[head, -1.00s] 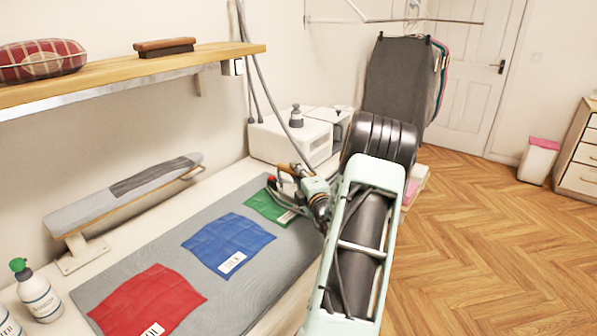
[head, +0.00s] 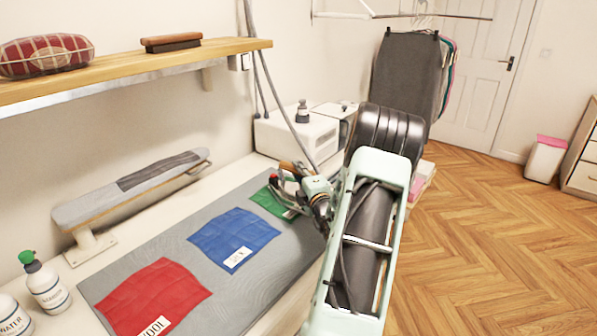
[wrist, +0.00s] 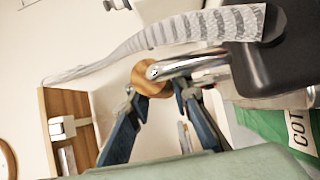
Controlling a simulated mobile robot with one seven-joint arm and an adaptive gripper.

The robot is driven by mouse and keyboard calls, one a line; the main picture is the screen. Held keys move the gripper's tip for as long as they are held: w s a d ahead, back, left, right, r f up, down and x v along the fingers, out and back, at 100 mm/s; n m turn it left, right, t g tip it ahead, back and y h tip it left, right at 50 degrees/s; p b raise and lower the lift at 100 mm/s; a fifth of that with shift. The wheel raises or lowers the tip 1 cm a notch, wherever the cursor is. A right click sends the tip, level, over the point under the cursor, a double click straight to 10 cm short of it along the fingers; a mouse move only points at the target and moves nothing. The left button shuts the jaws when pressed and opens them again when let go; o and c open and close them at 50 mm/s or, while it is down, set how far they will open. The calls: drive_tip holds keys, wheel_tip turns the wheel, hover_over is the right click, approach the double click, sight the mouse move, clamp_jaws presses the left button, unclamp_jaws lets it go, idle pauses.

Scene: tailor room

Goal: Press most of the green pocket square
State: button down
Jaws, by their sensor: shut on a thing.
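The green pocket square (head: 266,202) lies at the far end of the grey pressing mat (head: 300,236), partly hidden by the iron and my arm. It also shows in the wrist view (wrist: 262,122), with a white label reading "COT". My gripper (head: 296,178) is shut on the wooden handle of the iron (head: 288,167). In the wrist view, the fingers (wrist: 155,100) reach either side of the handle (wrist: 150,78). The dark iron body (wrist: 275,55) and its metal base are over or at the green square; I cannot tell whether they touch.
A blue square (head: 233,235) and a red square (head: 150,298) lie nearer on the mat. A sleeve board (head: 130,190) stands behind, with spray bottles (head: 45,284) at the left. A white machine (head: 296,136) stands beyond. A wooden shelf (head: 140,68) hangs above.

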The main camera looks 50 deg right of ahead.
drive_tip(key=a+p, duration=0.1)
drive_tip(key=a, duration=0.6)
drive_tip(key=shift+s+r, duration=0.2)
drive_tip(key=shift+r, duration=0.1)
idle(0.9)
drive_tip(key=shift+w, duration=0.15)
idle(0.4)
drive_tip(key=shift+w+a, duration=0.15)
drive_tip(key=shift+w, duration=1.35)
drive_tip(key=shift+d, duration=0.2)
drive_tip(key=shift+w+d, duration=0.2)
drive_tip(key=shift+d, duration=3.25)
drive_tip(key=d, duration=0.7)
drive_tip(key=shift+w, duration=0.25)
drive_tip(key=shift+d+f, duration=0.1)
